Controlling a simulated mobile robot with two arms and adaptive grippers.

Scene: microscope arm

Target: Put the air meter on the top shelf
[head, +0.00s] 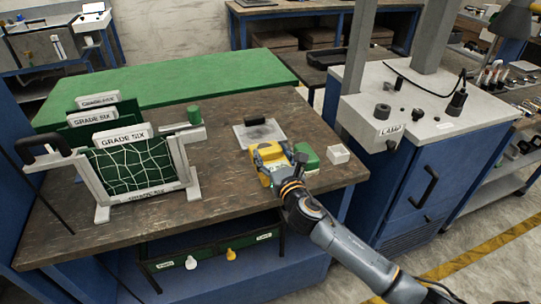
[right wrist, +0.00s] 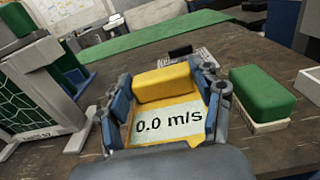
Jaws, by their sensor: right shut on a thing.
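The air meter (head: 268,153) is yellow, over the right part of the brown workbench top (head: 215,172). In the right wrist view the air meter (right wrist: 168,85) has a pale display reading "0.0 m/s". My right gripper (head: 274,163) is shut on it, with blue-grey fingers on both its sides in the right wrist view (right wrist: 166,100). I cannot tell whether it touches the bench. My left gripper is not in view. I cannot make out which surface is the top shelf.
A green-topped block (head: 308,158) and a small white box (head: 338,153) sit right of the air meter. A grey plate with a dark block (head: 260,133) lies behind. A rack with a green net (head: 140,170) stands left. A lamp cabinet (head: 400,150) stands at right.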

